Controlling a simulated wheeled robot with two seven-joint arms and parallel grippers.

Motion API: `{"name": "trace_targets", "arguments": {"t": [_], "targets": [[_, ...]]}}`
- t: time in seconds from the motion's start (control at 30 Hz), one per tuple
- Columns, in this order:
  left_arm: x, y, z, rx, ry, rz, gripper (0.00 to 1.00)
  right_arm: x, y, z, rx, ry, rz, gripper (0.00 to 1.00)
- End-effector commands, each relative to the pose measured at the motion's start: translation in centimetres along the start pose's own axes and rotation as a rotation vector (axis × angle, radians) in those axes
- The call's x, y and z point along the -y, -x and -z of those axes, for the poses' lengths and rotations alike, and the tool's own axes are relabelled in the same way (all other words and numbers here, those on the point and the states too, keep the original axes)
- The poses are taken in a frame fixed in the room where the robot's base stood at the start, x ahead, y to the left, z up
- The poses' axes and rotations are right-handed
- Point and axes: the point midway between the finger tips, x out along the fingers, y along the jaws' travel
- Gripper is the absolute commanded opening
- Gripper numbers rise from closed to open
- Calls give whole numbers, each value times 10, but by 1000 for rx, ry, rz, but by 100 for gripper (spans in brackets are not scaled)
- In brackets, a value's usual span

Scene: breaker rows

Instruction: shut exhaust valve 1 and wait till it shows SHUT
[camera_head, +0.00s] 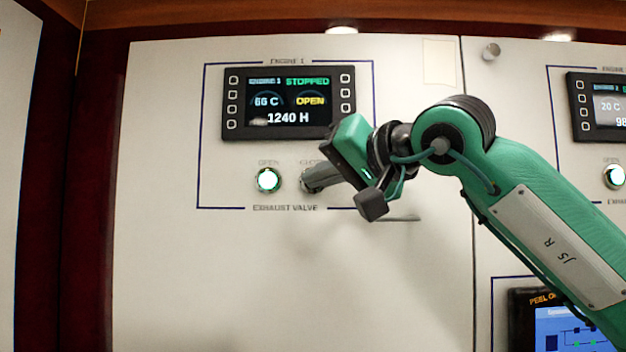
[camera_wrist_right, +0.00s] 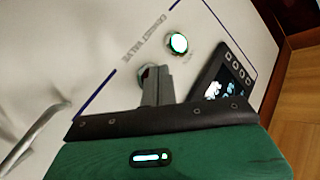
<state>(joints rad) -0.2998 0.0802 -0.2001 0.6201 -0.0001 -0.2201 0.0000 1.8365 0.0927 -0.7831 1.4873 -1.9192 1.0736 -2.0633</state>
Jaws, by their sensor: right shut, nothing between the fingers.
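The Engine 1 display (camera_head: 288,102) in the head view reads STOPPED, 66 C, OPEN in yellow and 1240 H. Below it, the exhaust valve 1 OPEN button (camera_head: 267,180) is lit white-green; it also shows in the right wrist view (camera_wrist_right: 177,43). The second button, to its right, is mostly hidden behind my right gripper (camera_head: 309,181). My right gripper is shut and empty, its fingertips at that second button. In the right wrist view the fingers (camera_wrist_right: 157,86) cover most of it, with a reddish edge showing; contact cannot be told. My left gripper is not in view.
A second engine display (camera_head: 603,106) with a lit button (camera_head: 613,176) is at the far right. A blue screen (camera_head: 575,328) is at the lower right. The panel (camera_head: 200,270) below the valve buttons is clear. A horizontal handle (camera_head: 402,218) lies below my right wrist.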

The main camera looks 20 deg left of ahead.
Motion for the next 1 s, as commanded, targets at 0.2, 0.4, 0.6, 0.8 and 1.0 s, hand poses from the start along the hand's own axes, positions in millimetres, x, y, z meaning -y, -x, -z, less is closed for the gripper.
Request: {"name": "trace_targets", "arguments": {"t": [0.2, 0.4, 0.6, 0.8, 1.0], "targets": [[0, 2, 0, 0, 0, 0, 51, -1, -2, 2, 0, 0, 0, 0], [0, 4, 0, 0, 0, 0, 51, -3, -4, 3, 0, 0, 0, 0], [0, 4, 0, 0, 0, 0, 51, -4, -4, 3, 0, 0, -1, 0], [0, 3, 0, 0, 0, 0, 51, -4, -4, 3, 0, 0, -1, 0], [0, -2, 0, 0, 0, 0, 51, -1, 0, -2, 0, 1, 0, 0]]}}
